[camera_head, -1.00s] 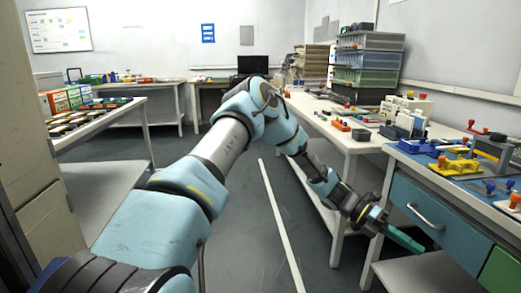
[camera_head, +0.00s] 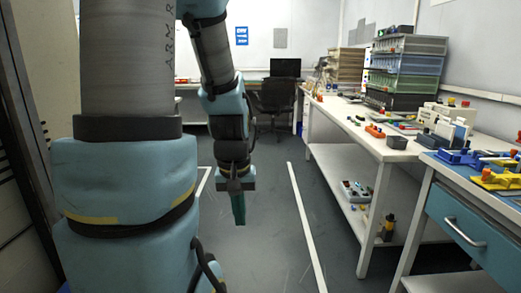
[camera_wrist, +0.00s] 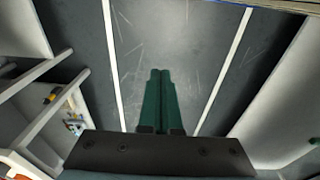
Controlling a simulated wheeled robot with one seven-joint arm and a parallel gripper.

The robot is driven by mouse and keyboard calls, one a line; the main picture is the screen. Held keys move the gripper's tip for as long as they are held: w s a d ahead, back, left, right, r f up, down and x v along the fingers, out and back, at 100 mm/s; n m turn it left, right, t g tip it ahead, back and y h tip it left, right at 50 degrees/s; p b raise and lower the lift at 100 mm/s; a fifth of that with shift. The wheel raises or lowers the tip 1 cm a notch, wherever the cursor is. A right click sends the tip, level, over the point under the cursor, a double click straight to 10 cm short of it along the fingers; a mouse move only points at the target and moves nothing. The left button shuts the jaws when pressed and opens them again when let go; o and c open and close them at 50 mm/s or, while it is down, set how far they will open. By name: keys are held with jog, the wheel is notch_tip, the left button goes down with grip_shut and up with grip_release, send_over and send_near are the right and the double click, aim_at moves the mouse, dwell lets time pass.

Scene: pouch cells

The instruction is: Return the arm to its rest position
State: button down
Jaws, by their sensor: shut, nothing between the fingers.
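My gripper (camera_head: 239,210) hangs pointing down in the head view, over the open floor left of the white floor line. Its green fingers are together and empty. They also show in the wrist view (camera_wrist: 160,80), side by side against the grey floor. My arm comes down from the top of the head view, with its forearm near the middle and a large upper link at the left.
A white workbench (camera_head: 375,148) with trays and boxes runs along the right. A blue-drawered bench (camera_head: 465,222) stands at the front right. An office chair (camera_head: 275,102) stands at the back. The grey floor (camera_head: 265,260) around my gripper is clear.

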notch_tip(320, 180, up, 16)
jog(key=a+m+p, duration=0.1)
jog(key=a+p, duration=0.1)
jog(key=p, duration=1.3)
jog(key=shift+s+t, duration=0.3)
jog(key=shift+s, duration=0.1)
jog(key=shift+f, duration=0.1)
